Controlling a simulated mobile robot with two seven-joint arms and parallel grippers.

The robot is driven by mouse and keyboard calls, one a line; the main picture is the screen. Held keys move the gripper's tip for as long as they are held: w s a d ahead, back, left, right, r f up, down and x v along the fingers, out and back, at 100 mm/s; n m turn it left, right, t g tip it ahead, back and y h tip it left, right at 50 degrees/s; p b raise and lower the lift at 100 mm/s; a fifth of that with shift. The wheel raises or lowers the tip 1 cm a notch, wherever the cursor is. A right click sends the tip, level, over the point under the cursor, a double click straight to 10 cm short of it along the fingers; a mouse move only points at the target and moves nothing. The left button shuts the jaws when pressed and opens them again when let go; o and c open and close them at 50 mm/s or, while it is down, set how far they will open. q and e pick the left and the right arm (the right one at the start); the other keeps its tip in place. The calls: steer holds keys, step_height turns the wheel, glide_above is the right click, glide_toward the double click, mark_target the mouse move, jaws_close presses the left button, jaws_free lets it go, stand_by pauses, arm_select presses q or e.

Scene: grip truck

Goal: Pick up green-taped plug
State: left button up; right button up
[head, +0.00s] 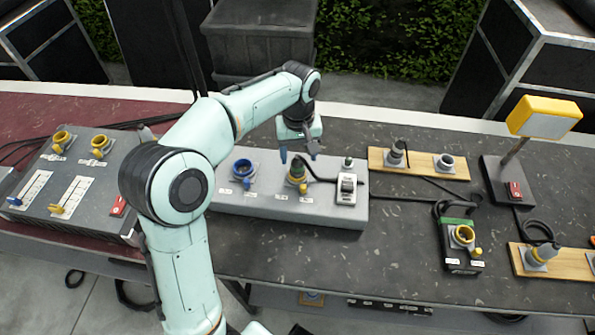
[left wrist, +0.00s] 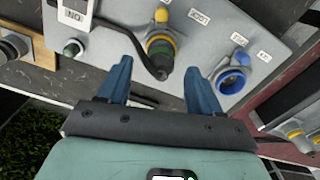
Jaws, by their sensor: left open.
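The green-taped plug (head: 297,171) sits in a yellow-flapped socket on the long grey panel (head: 262,206), with a black cable running off to the right. In the left wrist view the plug (left wrist: 160,52) has a green band and a dark end where its cable bends away. My left gripper (head: 298,154) is open and empty, pointing down just above the plug. In the left wrist view its two blue fingers (left wrist: 158,70) stand apart, one on each side of the plug's cable end. Whether either finger touches it I cannot tell. My right gripper is out of view.
A blue socket (head: 243,170) is left of the plug, and a white switch box (head: 346,189) is right of it. Wooden boards with sockets (head: 418,162), a black box with a yellow socket (head: 460,246) and a yellow lamp (head: 545,117) stand farther right. A grey control box (head: 85,180) is at left.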

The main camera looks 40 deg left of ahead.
mark_target(297, 167)
arm_select(q)
steer(key=f, duration=0.4)
steer(key=shift+a+f, duration=0.2)
steer(key=shift+a, duration=0.05)
steer(key=shift+w, duration=0.1)
steer(key=c, duration=1.2)
steer(key=shift+r, duration=0.2)
